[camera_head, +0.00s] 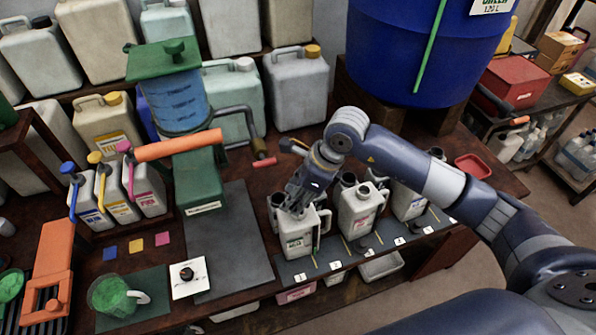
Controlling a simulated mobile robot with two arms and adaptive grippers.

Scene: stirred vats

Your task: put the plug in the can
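Three white cans stand in a row on a dark numbered strip: the left can (300,240), the middle can (357,211) and the right can (408,203). My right gripper (297,211) points down at the top of the left can and covers much of its mouth. Whether its fingers are open or shut, and whether they hold a plug, cannot be made out. A small black knob-like piece (187,273) sits on a white card; I cannot tell whether it is a plug. My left gripper is not in view.
A green press with an orange handle (178,145) stands left of the cans. A green mug (112,296) and three small colour cards are front left. A blue drum (415,50) rises behind my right arm. The grey mat (230,250) is mostly clear.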

